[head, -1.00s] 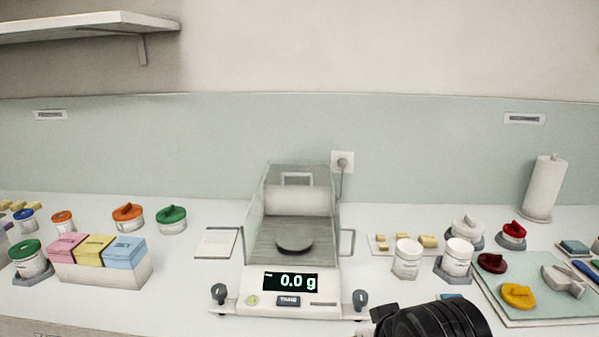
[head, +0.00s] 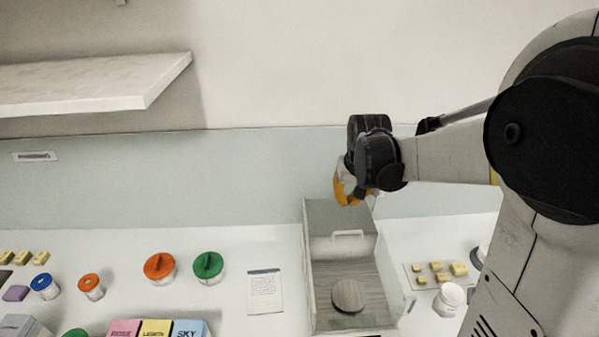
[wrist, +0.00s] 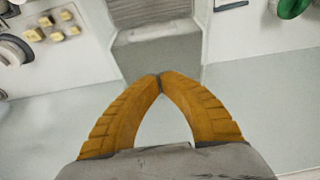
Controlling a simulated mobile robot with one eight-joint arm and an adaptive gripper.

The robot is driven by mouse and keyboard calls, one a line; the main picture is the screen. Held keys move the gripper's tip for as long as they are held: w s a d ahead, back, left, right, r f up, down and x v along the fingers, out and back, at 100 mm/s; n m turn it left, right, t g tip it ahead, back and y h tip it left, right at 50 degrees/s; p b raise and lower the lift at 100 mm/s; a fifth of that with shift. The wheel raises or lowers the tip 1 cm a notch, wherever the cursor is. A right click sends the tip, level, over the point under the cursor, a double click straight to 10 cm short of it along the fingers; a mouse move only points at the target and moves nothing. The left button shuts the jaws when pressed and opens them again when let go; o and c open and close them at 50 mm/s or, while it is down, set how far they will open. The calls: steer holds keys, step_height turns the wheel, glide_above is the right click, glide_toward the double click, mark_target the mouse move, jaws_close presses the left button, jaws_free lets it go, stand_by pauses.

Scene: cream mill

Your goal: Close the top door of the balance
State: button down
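The balance (head: 322,290) stands on the bench in the lower middle of the head view, with its round pan (head: 348,296) visible from above. Its top door (head: 340,217) is slid to the back, leaving the space over the pan uncovered. The door's pale handle (head: 348,234) faces the front. My gripper (head: 346,200) hangs over the rear of the balance; contact cannot be told. In the wrist view the yellow fingertips (wrist: 160,78) meet with nothing between them. The back of the balance (wrist: 158,58) lies beyond them. The balance's front and display are mostly cut off in the head view.
Jars with orange (head: 159,266) and green (head: 208,265) lids and a note card (head: 265,291) stand left of the balance. A tray of yellow cubes (head: 437,273) and a white jar (head: 449,299) are to its right. A shelf (head: 90,95) juts out upper left.

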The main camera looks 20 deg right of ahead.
mark_target(342, 222)
steer(key=b+x, duration=0.1)
steer(key=x, duration=0.9)
steer(key=shift+d+f+b, duration=0.1)
steer(key=shift+d+b, duration=0.05)
steer(key=shift+b, duration=0.15)
steer(key=s, duration=0.2)
steer(key=s+a+r, duration=0.1)
steer(key=shift+s+r, duration=0.1)
steer(key=shift+s, duration=0.25)
steer(key=shift+a, duration=0.1)
steer(key=s+a, duration=0.2)
steer(key=s, duration=0.7)
steer(key=s+a, duration=0.3)
steer(key=s, duration=0.6)
steer(key=shift+s+p, duration=0.25)
steer(key=shift+p, duration=0.2)
steer(key=shift+a, duration=0.15)
